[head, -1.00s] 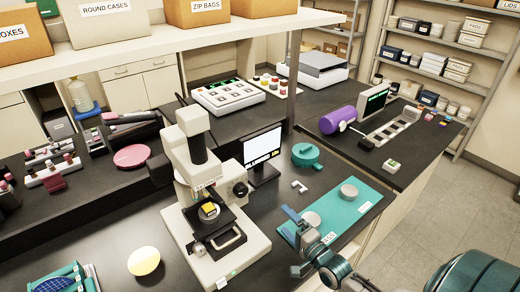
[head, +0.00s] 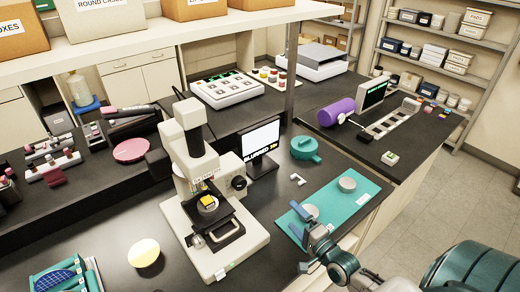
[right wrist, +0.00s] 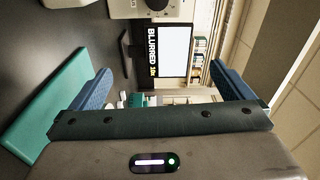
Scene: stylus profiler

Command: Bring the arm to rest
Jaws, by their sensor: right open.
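My right gripper (head: 302,250) is open and empty, low in the head view, at the near left edge of the teal mat (head: 355,205). In the right wrist view its two blue fingers stand wide apart, with nothing held between them (right wrist: 165,88). The white microscope-like instrument (head: 228,255) stands to the left of the gripper, apart from it. A small yellow piece (head: 207,200) sits on a round holder on its stage. My left gripper is not in view.
Two grey discs lie on the mat, one (head: 347,184) uncovered and one (head: 310,211) near my gripper. A monitor (head: 262,142) reading "BLURRED 10x", a teal lidded pot (head: 306,149) and a small white bracket (head: 297,179) stand behind. A pale yellow disc (head: 143,253) lies left.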

